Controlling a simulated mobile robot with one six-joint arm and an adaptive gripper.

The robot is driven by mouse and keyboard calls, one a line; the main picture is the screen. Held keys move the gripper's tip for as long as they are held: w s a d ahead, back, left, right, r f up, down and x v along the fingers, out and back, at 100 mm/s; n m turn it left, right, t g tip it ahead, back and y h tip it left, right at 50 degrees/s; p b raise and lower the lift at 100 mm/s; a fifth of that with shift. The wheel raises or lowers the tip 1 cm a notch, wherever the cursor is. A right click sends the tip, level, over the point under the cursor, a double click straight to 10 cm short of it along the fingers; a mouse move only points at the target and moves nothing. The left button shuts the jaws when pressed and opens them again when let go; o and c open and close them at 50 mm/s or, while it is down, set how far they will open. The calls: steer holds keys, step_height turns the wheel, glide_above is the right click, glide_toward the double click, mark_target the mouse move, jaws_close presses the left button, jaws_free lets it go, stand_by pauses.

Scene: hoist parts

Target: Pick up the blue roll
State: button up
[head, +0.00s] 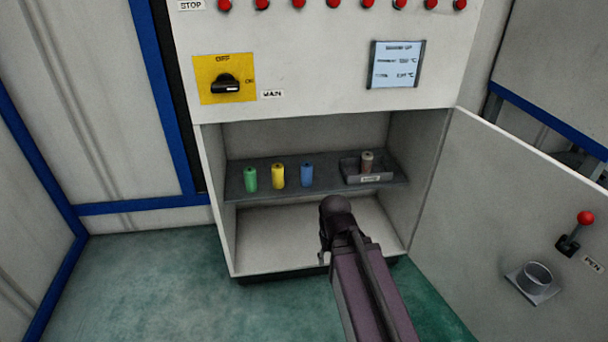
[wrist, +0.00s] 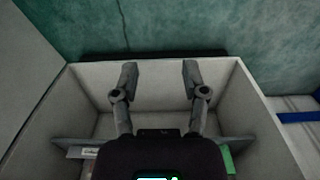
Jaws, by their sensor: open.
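The blue roll (head: 307,175) stands upright on the shelf (head: 232,188) inside the open cabinet, right of the yellow roll (head: 278,176) and the green roll (head: 250,179). In the head view my arm reaches up to the cabinet opening, its end below and right of the blue roll; the fingers cannot be made out there. In the wrist view my gripper (wrist: 160,80) is open, its two fingers wide apart with nothing between them. The blue roll does not show in the wrist view. A bit of green (wrist: 228,160) shows there beside the gripper body.
A grey tray (head: 350,170) with a brownish roll (head: 367,162) sits on the shelf's right. The cabinet door (head: 520,220) stands open at right, bearing a cup holder (head: 535,280) and a red-knobbed lever (head: 575,232). The cabinet floor (head: 280,240) below the shelf is bare.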

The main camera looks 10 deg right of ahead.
steer(key=o, duration=0.5)
steer(key=shift+o, duration=0.5)
steer(key=shift+w+f, duration=0.2)
steer(key=shift+w, duration=0.1)
steer(key=w+a+f+n+t+y+b, duration=0.1)
steer(key=w+a+n+t+y+b, duration=0.25)
steer(key=w, duration=0.55)
steer(key=w+a+f+n+t+y+b, duration=0.1)
steer(key=w+a+t+y+b, duration=0.15)
steer(key=w+t+b, duration=0.55)
steer(key=w+d+r+m+t+h+b, duration=0.2)
steer(key=w+d+t+b, duration=0.3)
steer(key=w+d, duration=0.5)
steer(key=w+b, duration=0.1)
steer(key=w, duration=0.2)
steer(key=shift+w+d+r+h, duration=0.15)
steer(key=shift+w+r+h, duration=0.15)
steer(key=shift+w, duration=0.1)
steer(key=shift+t, duration=0.25)
